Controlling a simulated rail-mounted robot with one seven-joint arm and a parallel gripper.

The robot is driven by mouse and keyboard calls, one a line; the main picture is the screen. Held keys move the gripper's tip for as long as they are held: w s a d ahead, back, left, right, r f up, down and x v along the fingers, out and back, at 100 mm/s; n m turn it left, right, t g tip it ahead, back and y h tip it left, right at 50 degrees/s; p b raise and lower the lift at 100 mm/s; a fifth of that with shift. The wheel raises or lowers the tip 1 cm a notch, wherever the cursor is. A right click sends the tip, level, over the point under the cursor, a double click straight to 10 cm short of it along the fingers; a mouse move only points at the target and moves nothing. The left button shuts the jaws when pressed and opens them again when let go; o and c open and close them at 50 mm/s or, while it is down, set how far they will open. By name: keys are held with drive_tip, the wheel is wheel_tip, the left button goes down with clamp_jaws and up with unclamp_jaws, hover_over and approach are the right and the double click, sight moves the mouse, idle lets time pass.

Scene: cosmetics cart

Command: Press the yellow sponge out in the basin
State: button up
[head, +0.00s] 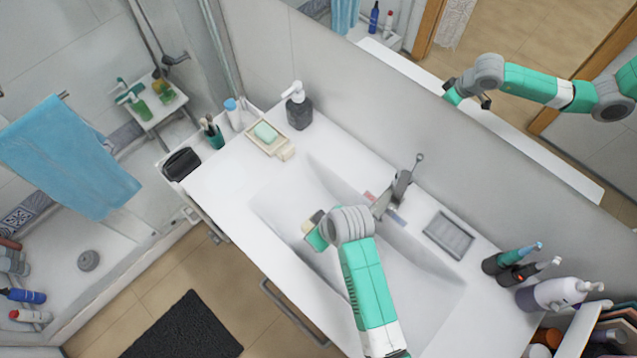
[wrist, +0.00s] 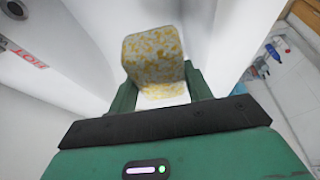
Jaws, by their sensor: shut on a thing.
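The yellow sponge (wrist: 153,58), white with yellow speckles, is held between the two green fingers of my gripper (wrist: 160,88) in the wrist view. In the head view my gripper (head: 314,230) is over the left part of the white basin (head: 280,205), and only a small pale edge shows beside it. I cannot tell whether the sponge touches the basin floor. The tap (head: 397,190) stands at the basin's back edge, to the right of my gripper.
A soap dish (head: 264,133) and a dark pump bottle (head: 298,106) stand at the counter's left end. A grey tray (head: 448,235) lies right of the tap, with several bottles (head: 555,293) further right. The mirror wall (head: 420,130) runs behind the counter.

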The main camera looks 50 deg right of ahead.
drive_tip(key=shift+s+f, duration=0.2)
drive_tip(key=shift+s, duration=0.05)
drive_tip(key=shift+f+b, duration=0.2)
drive_tip(key=shift+b, duration=0.15)
wheel_tip(320, 180, down, 12)
drive_tip(key=b, duration=1.2)
drive_tip(key=shift+f+b, duration=0.15)
drive_tip(key=shift+b, duration=0.15)
drive_tip(key=shift+f, duration=0.55)
idle(0.8)
drive_tip(key=shift+f+p, duration=0.15)
drive_tip(key=shift+p, duration=0.2)
idle(0.3)
drive_tip(key=shift+r+p, duration=0.2)
drive_tip(key=shift+p, duration=0.45)
idle(1.3)
drive_tip(key=shift+f+p, duration=0.15)
drive_tip(key=shift+p, duration=0.25)
idle(1.0)
